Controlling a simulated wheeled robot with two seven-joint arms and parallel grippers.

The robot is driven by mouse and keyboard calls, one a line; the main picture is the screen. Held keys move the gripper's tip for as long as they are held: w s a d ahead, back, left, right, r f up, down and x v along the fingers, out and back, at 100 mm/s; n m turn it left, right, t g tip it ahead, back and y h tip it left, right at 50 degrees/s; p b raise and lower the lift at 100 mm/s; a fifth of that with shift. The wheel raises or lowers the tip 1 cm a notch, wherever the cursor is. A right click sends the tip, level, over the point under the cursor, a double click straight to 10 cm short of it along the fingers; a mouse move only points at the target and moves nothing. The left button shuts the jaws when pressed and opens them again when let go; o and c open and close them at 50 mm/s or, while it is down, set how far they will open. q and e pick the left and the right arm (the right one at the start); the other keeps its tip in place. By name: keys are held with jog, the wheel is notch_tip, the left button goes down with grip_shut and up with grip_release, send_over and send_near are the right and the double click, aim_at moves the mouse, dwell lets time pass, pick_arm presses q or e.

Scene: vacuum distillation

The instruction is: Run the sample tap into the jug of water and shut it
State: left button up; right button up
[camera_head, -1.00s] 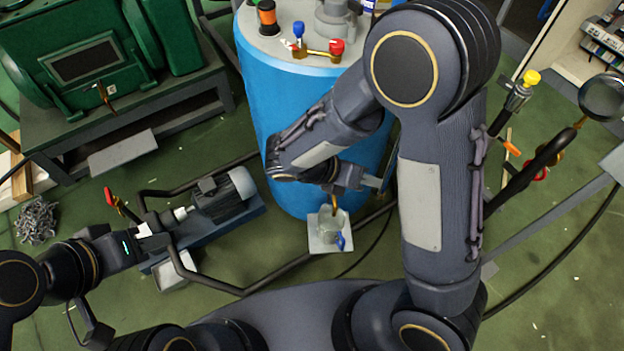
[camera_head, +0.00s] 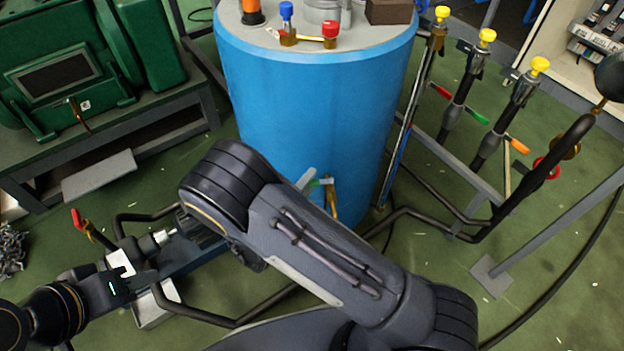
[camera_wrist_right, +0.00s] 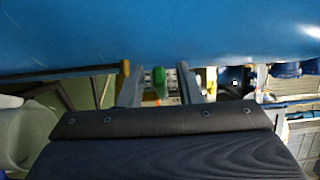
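The sample tap (camera_head: 332,198) is a small brass fitting low on the front of the blue tank (camera_head: 300,110), with a green handle (camera_head: 322,182). My right gripper is mostly hidden behind my own arm in the head view; a grey finger shows just left of the handle. In the right wrist view my right gripper (camera_wrist_right: 160,88) is open, with the green handle (camera_wrist_right: 158,82) between its fingers and gaps beside it. The jug is hidden in the head view; a pale translucent shape at the left of the wrist view may be it. My left gripper (camera_head: 132,272) is by the pump, its opening unclear.
Several yellow-capped valves (camera_head: 485,36) on pipes stand right of the tank. A dark pipe frame (camera_head: 235,320) runs along the floor. A green machine (camera_head: 80,60) sits on a bench at left. A red-handled valve (camera_head: 78,222) stands near my left arm.

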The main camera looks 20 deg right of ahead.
jog(key=shift+x, duration=1)
jog(key=shift+s, duration=0.1)
grip_shut()
